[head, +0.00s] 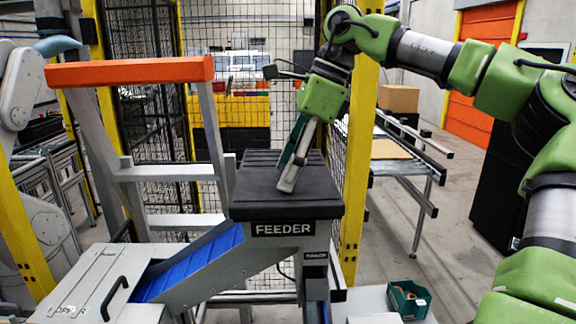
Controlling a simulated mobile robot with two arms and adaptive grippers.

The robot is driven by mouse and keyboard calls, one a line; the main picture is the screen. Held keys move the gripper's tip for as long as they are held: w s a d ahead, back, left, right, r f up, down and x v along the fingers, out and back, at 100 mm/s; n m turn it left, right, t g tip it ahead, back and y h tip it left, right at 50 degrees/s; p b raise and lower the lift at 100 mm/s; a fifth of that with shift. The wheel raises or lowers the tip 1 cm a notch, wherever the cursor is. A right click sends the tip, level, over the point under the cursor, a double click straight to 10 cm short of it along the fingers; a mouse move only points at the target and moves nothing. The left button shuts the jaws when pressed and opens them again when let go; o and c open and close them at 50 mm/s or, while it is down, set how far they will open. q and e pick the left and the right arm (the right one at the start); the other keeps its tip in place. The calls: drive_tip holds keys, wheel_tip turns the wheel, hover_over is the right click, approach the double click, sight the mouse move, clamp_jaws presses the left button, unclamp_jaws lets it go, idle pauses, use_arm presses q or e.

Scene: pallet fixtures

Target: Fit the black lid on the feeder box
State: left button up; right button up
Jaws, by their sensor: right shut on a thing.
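The black lid (262,196) lies level over the top of the grey feeder box (300,252), above the FEEDER label. Its front edge overhangs the box a little. I cannot tell whether its rim is fully seated all round. My right gripper (288,184) comes down from above, tilted, with its fingertips at the middle of the lid, shut on it. The exact part of the lid between the fingers is hidden by the fingers. My left gripper is out of view.
A blue conveyor chute (195,268) runs down left from the box to a grey hopper (85,285) with a black handle. A grey ladder frame with an orange bar (130,71) stands behind left. A green bin (408,299) sits low right. Yellow posts and mesh stand close behind.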

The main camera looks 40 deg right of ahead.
drive_tip(key=shift+f, duration=0.2)
drive_tip(key=o, duration=1.7)
drive_tip(key=shift+f, duration=0.1)
drive_tip(key=v, duration=1.2)
drive_tip(key=shift+a, duration=0.15)
